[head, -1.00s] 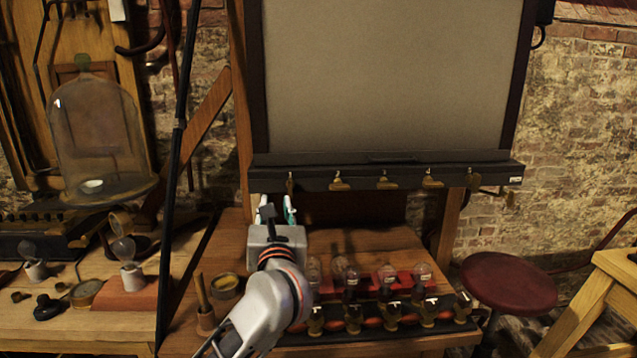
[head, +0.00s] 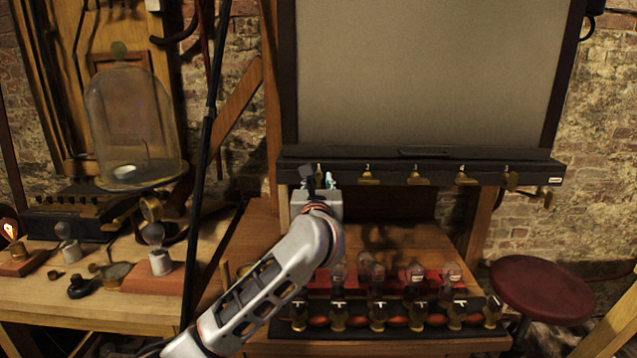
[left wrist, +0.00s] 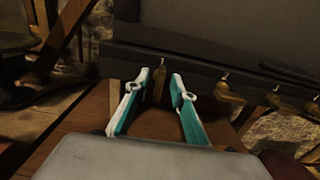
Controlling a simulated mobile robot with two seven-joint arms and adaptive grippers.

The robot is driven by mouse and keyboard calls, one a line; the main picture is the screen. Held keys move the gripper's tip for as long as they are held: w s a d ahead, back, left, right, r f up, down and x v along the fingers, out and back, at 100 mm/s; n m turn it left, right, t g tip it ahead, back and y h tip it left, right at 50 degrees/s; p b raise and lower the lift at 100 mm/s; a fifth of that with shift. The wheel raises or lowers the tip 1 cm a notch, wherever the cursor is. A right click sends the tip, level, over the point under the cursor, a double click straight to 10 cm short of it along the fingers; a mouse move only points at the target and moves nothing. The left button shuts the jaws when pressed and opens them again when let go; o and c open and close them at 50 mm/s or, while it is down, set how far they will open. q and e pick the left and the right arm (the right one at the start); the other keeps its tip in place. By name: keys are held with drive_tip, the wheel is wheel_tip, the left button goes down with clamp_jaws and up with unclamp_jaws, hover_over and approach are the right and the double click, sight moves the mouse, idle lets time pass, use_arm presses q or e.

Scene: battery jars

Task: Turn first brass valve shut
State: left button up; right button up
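The first brass valve (head: 318,170) hangs at the left end of the black bar (head: 400,168), its handle pointing down. My left gripper (head: 318,179) is just at it. In the left wrist view my left gripper (left wrist: 160,77) is open, its two teal-and-white fingers on either side of the first valve (left wrist: 160,84). No contact shows; I cannot tell how deep the valve sits between them. Other brass valves (head: 415,178) run along the bar to the right, several with handles turned sideways. My right gripper is not in view.
A wooden shelf below the bar holds a red rack (head: 395,280) of glass jars and a row of brass-topped fittings (head: 380,315). A glass bell jar (head: 128,125) stands at left, beside a dark pole (head: 207,160). A red stool (head: 541,290) stands at right.

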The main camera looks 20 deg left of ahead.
use_arm(q)
clamp_jaws()
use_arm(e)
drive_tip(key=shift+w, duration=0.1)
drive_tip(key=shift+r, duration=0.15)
